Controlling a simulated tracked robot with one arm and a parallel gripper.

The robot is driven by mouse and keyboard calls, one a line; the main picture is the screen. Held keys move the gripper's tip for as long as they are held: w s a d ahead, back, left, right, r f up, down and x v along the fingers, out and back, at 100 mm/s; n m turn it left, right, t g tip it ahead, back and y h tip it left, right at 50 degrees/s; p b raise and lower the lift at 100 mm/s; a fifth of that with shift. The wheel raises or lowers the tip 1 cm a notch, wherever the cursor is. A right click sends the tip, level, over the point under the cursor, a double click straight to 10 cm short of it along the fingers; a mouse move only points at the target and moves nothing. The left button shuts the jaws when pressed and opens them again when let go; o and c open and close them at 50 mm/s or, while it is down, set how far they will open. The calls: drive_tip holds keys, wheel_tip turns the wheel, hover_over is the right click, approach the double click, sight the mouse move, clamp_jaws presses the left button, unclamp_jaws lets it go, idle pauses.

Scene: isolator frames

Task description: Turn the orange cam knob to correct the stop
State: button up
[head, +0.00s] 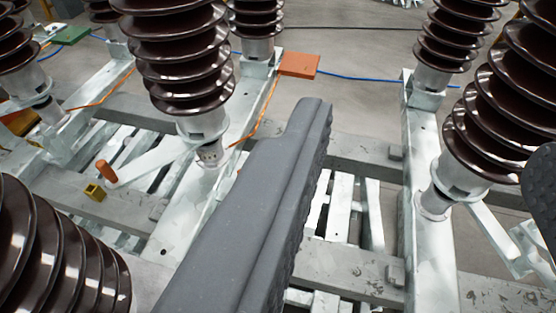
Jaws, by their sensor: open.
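A small orange cylinder (106,171), which looks like the cam knob, stands at the left at the end of a pale metal arm (150,158). Just below it is a small yellow block (95,191), possibly the stop; I cannot tell whether they touch. My gripper (424,140) is open, with one large dark grey finger across the middle and the other only partly in view at the right edge. The orange cylinder is well left of both fingers.
Brown ribbed insulators (185,50) stand on pale metal frames (425,215) on several sides, one close at the lower left. An orange flat box (299,64) and a green one (72,35) lie behind, with orange and blue cords. Grey floor shows at the back.

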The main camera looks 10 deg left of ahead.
drive_tip(key=w+f+n+y+p, duration=0.3)
drive_tip(key=w+f+n+p, duration=0.25)
drive_tip(key=w+f, duration=1.55)
drive_tip(key=s+a+f+n+y+p, duration=0.1)
drive_tip(key=s+a+f+y+p, duration=0.2)
drive_tip(key=f, duration=0.5)
drive_tip(key=a+f+g+y+p, duration=0.1)
drive_tip(key=a+f+y, duration=0.25)
drive_tip(key=f, duration=0.35)
drive_tip(key=s+a+f+n+y+p, duration=0.1)
drive_tip(key=s+a+f+y+p, duration=0.2)
drive_tip(key=f, duration=0.5)
drive_tip(key=shift+m+h, duration=0.25)
drive_tip(key=shift+h, duration=0.2)
drive_tip(key=b+x, duration=0.1)
drive_tip(key=x, duration=1.3)
drive_tip(key=shift+w+a+b, duration=0.15)
drive_tip(key=shift+a+b, duration=0.05)
drive_tip(key=shift+b, duration=0.1)
